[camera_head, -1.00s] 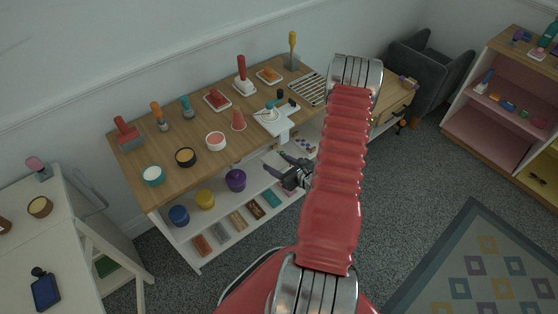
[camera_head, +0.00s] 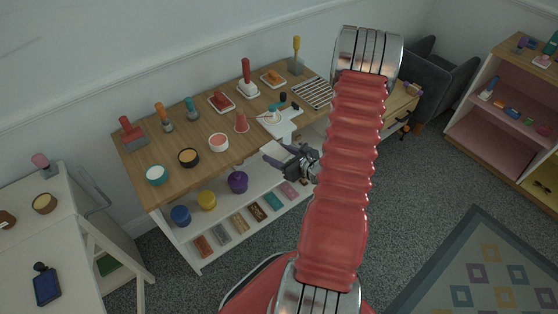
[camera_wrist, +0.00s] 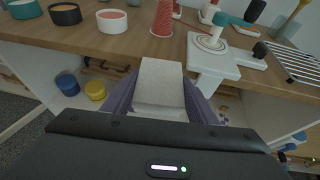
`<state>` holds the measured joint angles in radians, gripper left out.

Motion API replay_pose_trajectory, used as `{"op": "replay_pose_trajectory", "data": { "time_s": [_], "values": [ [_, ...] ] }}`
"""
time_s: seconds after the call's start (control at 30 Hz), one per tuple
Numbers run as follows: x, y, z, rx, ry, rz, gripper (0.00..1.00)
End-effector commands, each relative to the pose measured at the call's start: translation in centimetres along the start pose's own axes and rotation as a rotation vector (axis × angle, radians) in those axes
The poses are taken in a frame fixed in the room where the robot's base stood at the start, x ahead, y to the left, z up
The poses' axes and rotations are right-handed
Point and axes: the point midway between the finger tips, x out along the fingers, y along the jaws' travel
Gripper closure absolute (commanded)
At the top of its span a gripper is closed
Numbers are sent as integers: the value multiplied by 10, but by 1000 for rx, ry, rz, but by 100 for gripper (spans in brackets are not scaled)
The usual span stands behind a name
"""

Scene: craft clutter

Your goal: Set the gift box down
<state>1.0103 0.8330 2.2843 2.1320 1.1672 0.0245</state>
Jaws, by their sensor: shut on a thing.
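My gripper (camera_head: 282,157) is shut on the gift box, a pale whitish box (camera_wrist: 161,84) between its two dark purple-grey fingers in the wrist view. In the head view the box (camera_head: 277,151) is small and partly hidden by the fingers. The gripper holds it in front of the wooden table's (camera_head: 205,171) front edge, apart from the tabletop in the wrist view. The lower end of the box is hidden by the gripper body.
A red cone (camera_wrist: 162,20), a pink-filled bowl (camera_wrist: 112,20) and a white board (camera_wrist: 212,55) stand near the table edge. A wire rack (camera_head: 312,92) lies to the right. A lower shelf holds a purple pot (camera_head: 237,182) and several coloured blocks.

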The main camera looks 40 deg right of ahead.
Motion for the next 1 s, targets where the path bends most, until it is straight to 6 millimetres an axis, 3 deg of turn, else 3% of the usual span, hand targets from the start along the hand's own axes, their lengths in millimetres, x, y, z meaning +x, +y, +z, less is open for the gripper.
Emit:
{"op": "replay_pose_trajectory", "data": {
  "time_s": [0.53,0.7,1.0],
  "values": [
    [-26,6,92,-18,0,31,69],
    [-29,7,102,-16,2,35,69],
    [-29,7,102,-16,3,35,69]
  ]
}}
